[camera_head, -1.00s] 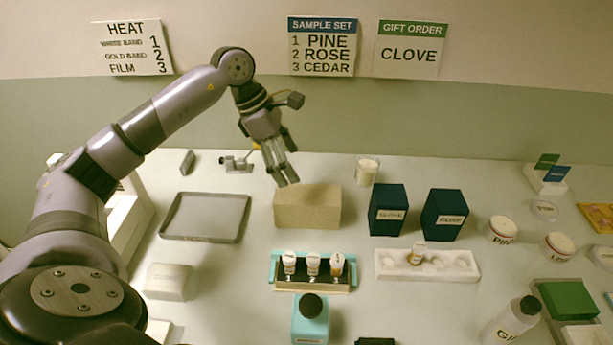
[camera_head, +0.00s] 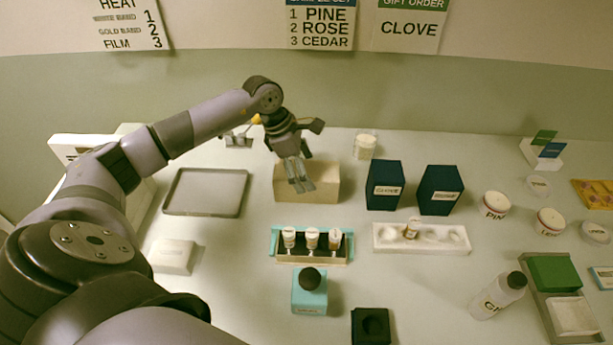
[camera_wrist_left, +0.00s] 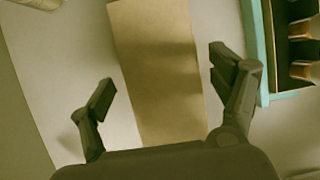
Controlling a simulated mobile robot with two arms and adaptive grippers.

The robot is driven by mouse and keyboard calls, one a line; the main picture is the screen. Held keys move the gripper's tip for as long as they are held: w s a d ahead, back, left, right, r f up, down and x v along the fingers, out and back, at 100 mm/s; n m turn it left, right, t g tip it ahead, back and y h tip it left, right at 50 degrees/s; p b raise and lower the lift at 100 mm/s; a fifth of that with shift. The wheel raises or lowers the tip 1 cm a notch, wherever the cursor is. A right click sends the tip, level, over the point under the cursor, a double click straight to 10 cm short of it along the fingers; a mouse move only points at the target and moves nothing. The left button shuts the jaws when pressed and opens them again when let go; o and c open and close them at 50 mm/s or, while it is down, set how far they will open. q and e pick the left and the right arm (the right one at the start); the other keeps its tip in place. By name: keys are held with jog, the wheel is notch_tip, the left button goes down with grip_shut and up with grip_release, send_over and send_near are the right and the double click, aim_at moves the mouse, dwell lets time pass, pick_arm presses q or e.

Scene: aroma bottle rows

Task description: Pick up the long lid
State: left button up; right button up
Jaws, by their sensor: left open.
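A long tan box-shaped piece (camera_head: 325,182), which looks like the long lid, lies on the table behind the teal box (camera_head: 273,242) that holds several small bottles. My left gripper (camera_head: 299,187) is open and empty above the left part of the tan piece, hiding some of it. In the left wrist view, the tan piece (camera_wrist_left: 158,60) runs between the two spread fingers of my gripper (camera_wrist_left: 167,88), with a gap on each side. I cannot tell its exact height above the piece. My right gripper is not in view.
A grey tray (camera_head: 206,209) lies to the left. Two dark blue boxes (camera_head: 385,186) stand to the right of the tan piece, and a white candle (camera_head: 365,146) behind it. Bare table surrounds the tan piece.

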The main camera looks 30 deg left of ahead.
pick_arm(q)
jog(key=p+x, duration=0.2)
jog(key=x, duration=0.1)
jog(key=shift+s+f, duration=0.15)
jog(key=shift+f, duration=0.2)
jog(key=shift+d+f, duration=0.2)
jog(key=shift+f, duration=0.4)
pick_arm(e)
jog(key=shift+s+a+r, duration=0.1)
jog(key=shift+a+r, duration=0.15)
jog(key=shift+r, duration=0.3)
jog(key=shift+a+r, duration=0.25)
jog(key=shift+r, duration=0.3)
pick_arm(q)
jog(key=shift+c, duration=0.4)
jog(key=c, duration=1.1)
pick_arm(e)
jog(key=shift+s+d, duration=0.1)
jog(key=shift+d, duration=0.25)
